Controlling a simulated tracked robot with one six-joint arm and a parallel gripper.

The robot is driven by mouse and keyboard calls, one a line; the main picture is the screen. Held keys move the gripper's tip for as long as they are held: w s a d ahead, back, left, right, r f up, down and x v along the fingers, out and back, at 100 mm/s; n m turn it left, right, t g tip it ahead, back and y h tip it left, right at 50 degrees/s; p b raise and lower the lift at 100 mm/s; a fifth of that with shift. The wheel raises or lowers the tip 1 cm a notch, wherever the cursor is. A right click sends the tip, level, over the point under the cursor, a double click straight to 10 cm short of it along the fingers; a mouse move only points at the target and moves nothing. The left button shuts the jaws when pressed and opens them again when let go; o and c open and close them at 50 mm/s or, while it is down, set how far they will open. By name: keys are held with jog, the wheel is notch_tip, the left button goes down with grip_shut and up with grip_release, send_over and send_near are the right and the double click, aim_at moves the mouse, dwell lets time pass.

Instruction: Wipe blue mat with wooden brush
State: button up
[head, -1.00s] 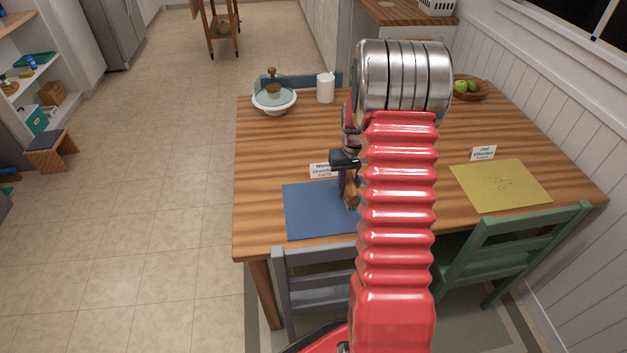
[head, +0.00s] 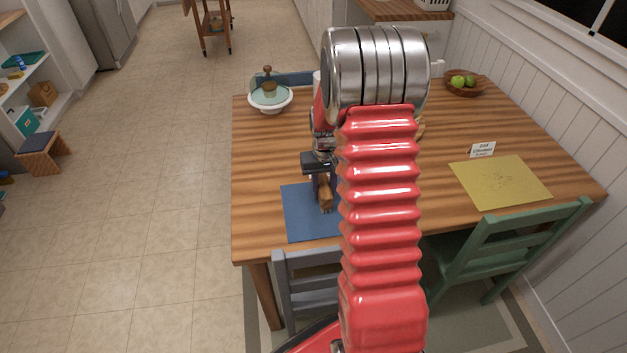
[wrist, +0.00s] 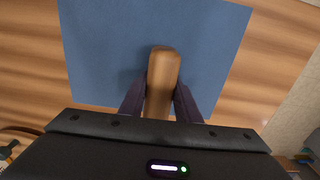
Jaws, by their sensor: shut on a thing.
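The blue mat (head: 303,222) lies flat on the wooden table, partly hidden behind my red arm in the head view. It also shows in the wrist view (wrist: 110,45). The wooden brush (head: 325,195) is held over the mat. In the wrist view its brown end (wrist: 163,70) stands out between the fingers. My gripper (head: 322,188) is shut on the brush, and both dark fingers press its sides in the wrist view (wrist: 160,92). I cannot tell whether the brush touches the mat.
A yellow mat (head: 498,181) with a small card (head: 482,150) lies at the right. A glass-covered cake stand (head: 270,96) stands at the back left, and a fruit bowl (head: 465,86) at the back right. A grey chair (head: 300,280) and a green chair (head: 500,245) line the near edge.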

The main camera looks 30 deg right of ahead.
jog(key=a, duration=0.1)
jog(key=w+a, duration=0.1)
jog(key=a, duration=0.1)
jog(key=shift+w, duration=0.1)
jog(key=shift+w+a+r, duration=0.1)
jog(key=shift+w+a, duration=0.05)
jog(key=shift+a, duration=0.1)
notch_tip(320, 180, up, 8)
dwell(0.4)
dwell(0.4)
